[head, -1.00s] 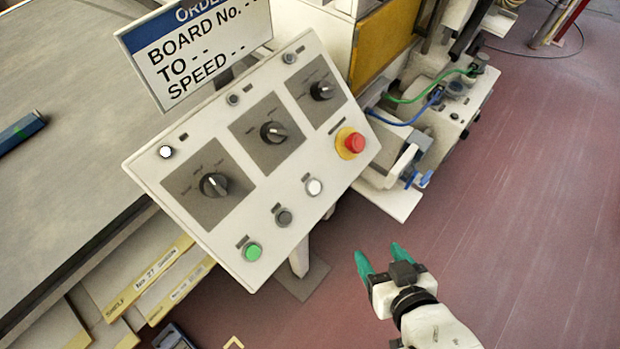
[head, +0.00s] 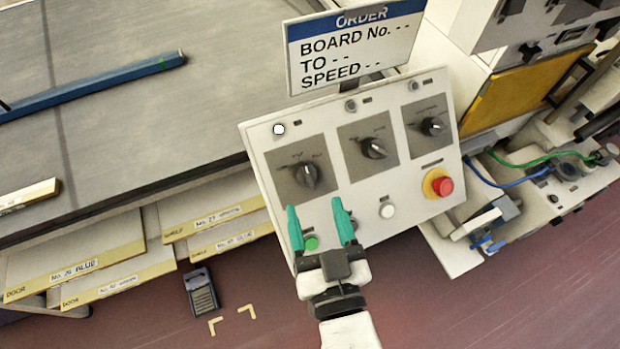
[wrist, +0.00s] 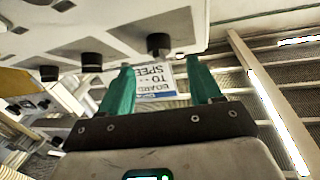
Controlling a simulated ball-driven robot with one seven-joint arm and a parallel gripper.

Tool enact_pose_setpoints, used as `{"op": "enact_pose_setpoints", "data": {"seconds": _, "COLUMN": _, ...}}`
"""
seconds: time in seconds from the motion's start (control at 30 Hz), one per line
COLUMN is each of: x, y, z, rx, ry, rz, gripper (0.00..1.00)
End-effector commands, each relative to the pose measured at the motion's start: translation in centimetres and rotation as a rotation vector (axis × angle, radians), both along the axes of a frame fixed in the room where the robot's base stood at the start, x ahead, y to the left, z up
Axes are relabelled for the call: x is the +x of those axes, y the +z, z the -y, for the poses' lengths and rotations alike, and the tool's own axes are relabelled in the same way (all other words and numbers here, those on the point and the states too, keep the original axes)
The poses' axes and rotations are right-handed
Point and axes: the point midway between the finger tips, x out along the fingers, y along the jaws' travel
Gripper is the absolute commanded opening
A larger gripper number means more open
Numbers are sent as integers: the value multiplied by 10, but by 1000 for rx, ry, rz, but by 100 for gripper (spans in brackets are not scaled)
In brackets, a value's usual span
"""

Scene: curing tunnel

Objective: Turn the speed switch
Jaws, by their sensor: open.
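The sloped white control panel (head: 405,195) carries three black rotary switches: left (head: 307,174), middle (head: 374,148) and right (head: 432,126). Their labels are too blurred to read, so I cannot tell which is the speed switch. My gripper (head: 316,208) is open and empty in front of the panel's lower left, just below the left switch in the head view. Its teal fingers partly cover the lower buttons. In the wrist view, one black knob (wrist: 159,43) shows just beyond and above the gap between the fingertips (wrist: 159,68), apart from them.
A red stop button (head: 444,187), white button (head: 387,211) and green button (head: 312,243) sit on the panel. An order sign (head: 352,48) stands behind it. A grey table (head: 130,110) lies left; hoses and machinery are right.

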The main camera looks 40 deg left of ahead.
Motion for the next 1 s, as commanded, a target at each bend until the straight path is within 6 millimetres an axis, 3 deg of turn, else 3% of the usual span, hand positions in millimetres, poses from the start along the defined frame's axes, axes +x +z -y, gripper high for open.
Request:
{"op": "enact_pose_setpoints", "data": {"seconds": 0.3, "x": 26, "y": 2, "z": -39, "rx": 0, "ry": -1, "rz": 1, "gripper": 64}}
{"op": "enact_pose_setpoints", "data": {"seconds": 0.73, "x": 31, "y": 0, "z": -47, "rx": -1, "ry": -1, "rz": 0, "gripper": 64}}
{"op": "enact_pose_setpoints", "data": {"seconds": 1.0, "x": 31, "y": 0, "z": -47, "rx": -1, "ry": -1, "rz": 0, "gripper": 39}}
